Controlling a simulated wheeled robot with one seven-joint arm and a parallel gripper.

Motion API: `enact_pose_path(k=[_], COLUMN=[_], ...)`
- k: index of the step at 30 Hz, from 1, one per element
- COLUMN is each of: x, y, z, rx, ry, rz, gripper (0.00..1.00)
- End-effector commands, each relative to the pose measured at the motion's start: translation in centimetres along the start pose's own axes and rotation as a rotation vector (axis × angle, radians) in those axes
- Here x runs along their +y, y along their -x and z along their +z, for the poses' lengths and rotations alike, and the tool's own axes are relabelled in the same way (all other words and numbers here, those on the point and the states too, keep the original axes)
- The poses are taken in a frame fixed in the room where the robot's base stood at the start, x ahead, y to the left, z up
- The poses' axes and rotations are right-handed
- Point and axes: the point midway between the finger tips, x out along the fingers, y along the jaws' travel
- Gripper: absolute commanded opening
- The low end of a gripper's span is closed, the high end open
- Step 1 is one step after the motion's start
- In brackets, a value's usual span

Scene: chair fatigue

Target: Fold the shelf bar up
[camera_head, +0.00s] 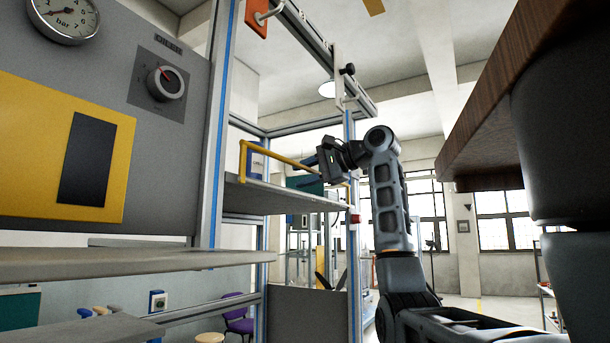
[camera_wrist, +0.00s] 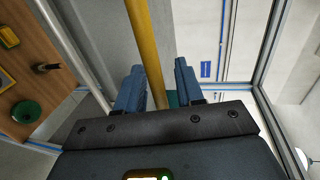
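The yellow shelf bar (camera_head: 272,156) runs along the front of a grey shelf (camera_head: 270,198) in the head view, slightly above it, with a bent end going down at the left. My gripper (camera_head: 304,171) is at the bar's right part. In the wrist view the bar (camera_wrist: 143,35) passes between the two blue fingers of my gripper (camera_wrist: 159,85). The fingers are apart, with a visible gap on the right side of the bar; the left finger is close to it, and I cannot tell whether they touch. The bar's right end is partly hidden by my gripper.
A metal frame with blue-striped posts (camera_head: 217,125) surrounds the shelf. A grey panel with a gauge (camera_head: 64,14) and a knob (camera_head: 165,83) stands at left. A wooden top (camera_head: 490,95) juts in at right. A wooden surface (camera_wrist: 25,90) with items shows in the wrist view.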

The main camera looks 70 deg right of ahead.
Motion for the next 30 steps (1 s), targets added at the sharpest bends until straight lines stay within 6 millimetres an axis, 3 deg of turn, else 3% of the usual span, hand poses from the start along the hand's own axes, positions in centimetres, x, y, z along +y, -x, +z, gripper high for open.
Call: enact_pose_path(k=[8, 21, 30], x=[0.1, 0.1, 0.0], y=[0.9, 7.1, 7.8], z=[0.0, 0.0, 0.0], rx=[0.000, 0.000, 0.000], ry=[0.001, 0.001, 0.000], rz=[-0.001, -0.001, 0.000], gripper=[0.37, 0.37, 0.37])
